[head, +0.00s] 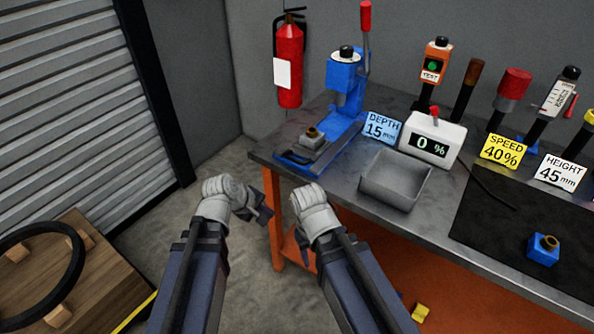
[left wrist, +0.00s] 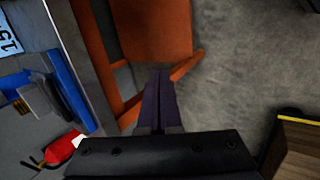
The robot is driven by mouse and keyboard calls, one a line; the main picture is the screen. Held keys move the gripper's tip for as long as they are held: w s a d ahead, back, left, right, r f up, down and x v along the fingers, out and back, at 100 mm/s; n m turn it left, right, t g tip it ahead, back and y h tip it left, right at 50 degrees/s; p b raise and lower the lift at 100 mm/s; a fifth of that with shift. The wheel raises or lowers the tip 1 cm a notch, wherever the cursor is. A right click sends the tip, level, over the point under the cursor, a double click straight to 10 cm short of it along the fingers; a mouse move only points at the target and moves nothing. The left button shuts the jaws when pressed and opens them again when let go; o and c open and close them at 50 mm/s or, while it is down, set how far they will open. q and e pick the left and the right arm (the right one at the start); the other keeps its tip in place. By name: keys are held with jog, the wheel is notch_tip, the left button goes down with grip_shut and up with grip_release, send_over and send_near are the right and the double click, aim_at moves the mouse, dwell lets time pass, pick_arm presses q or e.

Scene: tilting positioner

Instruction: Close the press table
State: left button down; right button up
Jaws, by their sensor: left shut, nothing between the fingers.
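The blue press (head: 345,80) stands at the left end of the workbench, its red-handled lever up. My left gripper (head: 264,211) is shut and empty, in front of the bench corner and apart from the press table. In the left wrist view its fingers (left wrist: 158,98) are together over the floor, with the blue press (left wrist: 70,90) at the left. My right gripper is mostly hidden by its wrist.
The grey workbench (head: 350,185) has an orange frame. A grey tray (head: 396,180), a 0 % display (head: 433,138) and a blue block (head: 543,248) are on it. A fire extinguisher (head: 289,62) hangs behind. A wooden crate (head: 60,275) stands at lower left.

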pick_arm(q)
jog(key=w+d+r+n+t+h, duration=0.2)
jog(key=w+d+r+n+t, duration=0.15)
jog(key=n, duration=0.35)
jog(key=n+t+h, duration=0.2)
jog(key=n+t, duration=0.2)
jog(key=n, duration=0.8)
send_near(307, 151)
jog(key=r+v, duration=0.1)
jog(key=v, duration=0.3)
jog(key=shift+w+d+f+g, duration=0.1)
jog(key=shift+w+f+g, duration=0.15)
jog(key=shift+w, duration=0.05)
pick_arm(e)
jog(key=shift+f, duration=0.7)
pick_arm(q)
jog(key=shift+w+b, duration=0.1)
jog(key=shift+b, duration=0.2)
jog(key=b+x, duration=0.3)
jog(key=x, duration=0.6)
jog(key=shift+w+d+f, duration=0.2)
jog(key=shift+w+d, duration=0.05)
jog(key=shift+w, duration=0.05)
pick_arm(e)
jog(key=f, duration=0.1)
jog(key=w+d+f, duration=0.1)
jog(key=d+f, duration=0.1)
jog(key=shift+w+d, duration=0.2)
jog(key=shift+w, duration=0.05)
